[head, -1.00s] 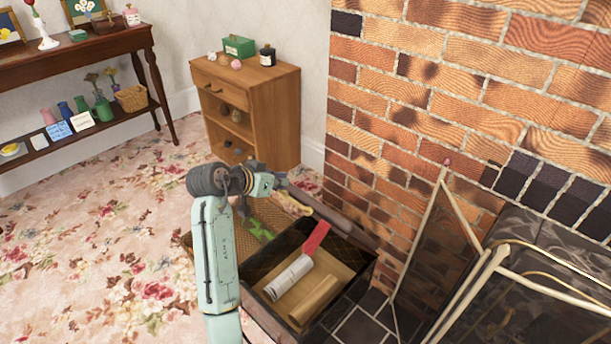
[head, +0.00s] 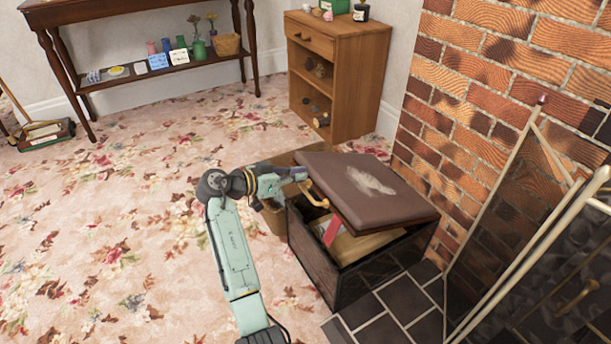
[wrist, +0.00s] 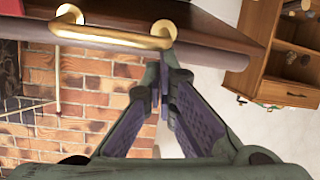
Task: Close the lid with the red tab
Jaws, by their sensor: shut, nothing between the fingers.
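The lid (head: 366,190) is dark brown with a pale worn patch and sits partly lowered over the dark box (head: 330,265). A gap shows along its near side, with tan contents visible inside. The red tab (head: 331,231) shows in that gap, below the lid's edge. A brass handle (head: 314,194) is on the lid's left edge; it also shows large in the wrist view (wrist: 115,37). My gripper (head: 300,174) is at the lid's left edge beside the handle. In the wrist view my gripper (wrist: 163,75) is shut and empty, its tips close to the handle's end.
A wicker basket (head: 272,215) stands just left of the box. The brick wall (head: 480,110) and a fireplace screen (head: 500,200) are close on the right. A wooden cabinet (head: 355,75) stands behind.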

